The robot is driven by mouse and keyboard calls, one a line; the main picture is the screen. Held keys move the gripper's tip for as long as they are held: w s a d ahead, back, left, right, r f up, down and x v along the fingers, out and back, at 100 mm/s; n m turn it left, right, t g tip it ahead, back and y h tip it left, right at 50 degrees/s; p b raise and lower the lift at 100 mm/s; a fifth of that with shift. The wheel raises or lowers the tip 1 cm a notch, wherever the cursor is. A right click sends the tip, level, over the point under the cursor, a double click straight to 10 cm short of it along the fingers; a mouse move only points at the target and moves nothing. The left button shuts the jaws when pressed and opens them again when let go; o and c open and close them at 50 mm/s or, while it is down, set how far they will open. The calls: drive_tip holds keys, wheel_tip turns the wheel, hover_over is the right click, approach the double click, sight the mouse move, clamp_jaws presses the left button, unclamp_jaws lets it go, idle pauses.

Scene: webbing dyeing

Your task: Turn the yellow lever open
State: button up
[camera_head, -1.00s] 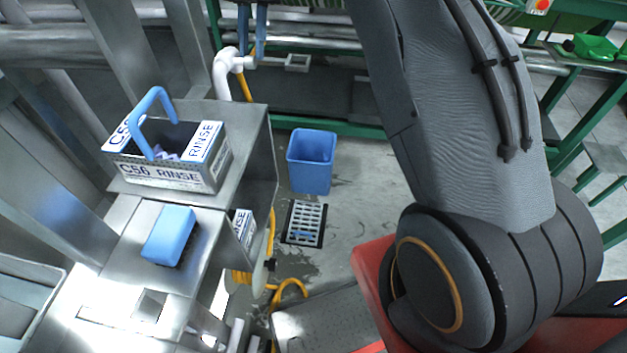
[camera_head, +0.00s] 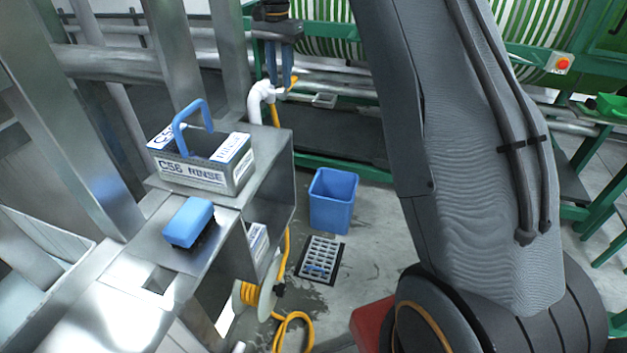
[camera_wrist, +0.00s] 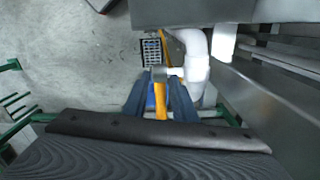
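The yellow lever (camera_wrist: 160,103) sits on a small grey valve joined to a white pipe (camera_wrist: 197,62) in the wrist view. My gripper (camera_wrist: 157,90) is open, its two dark blue fingers on either side of the lever. I cannot tell whether either finger touches it. In the head view, my gripper (camera_head: 280,78) points down just above the bent white pipe (camera_head: 260,95), and a bit of the yellow lever (camera_head: 292,84) shows beside the fingertips.
A blue bin (camera_head: 333,203) and a floor drain (camera_head: 319,259) are on the wet floor. Green machinery with steel rails stands behind.

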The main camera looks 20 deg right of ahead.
wheel_tip(320, 180, up, 10)
drive_tip(key=b, duration=0.4)
drive_tip(key=s+f+n, duration=0.2)
drive_tip(key=s+f, duration=0.5)
drive_tip(key=s, duration=0.3)
drive_tip(key=s+f+n+t, duration=0.1)
drive_tip(key=s+f+n, duration=0.2)
drive_tip(key=s+f, duration=0.4)
drive_tip(key=s+f+n, duration=0.3)
drive_tip(key=s+f, duration=0.4)
drive_tip(key=s, duration=0.6)
drive_tip(key=shift+s, duration=0.4)
drive_tip(key=shift+n, duration=0.7)
drive_tip(key=s, duration=0.1)
drive_tip(key=s+f, duration=0.1)
drive_tip(key=s, duration=0.1)
drive_tip(key=s+f, duration=0.1)
drive_tip(key=s, duration=0.1)
drive_tip(key=shift+d, duration=0.15)
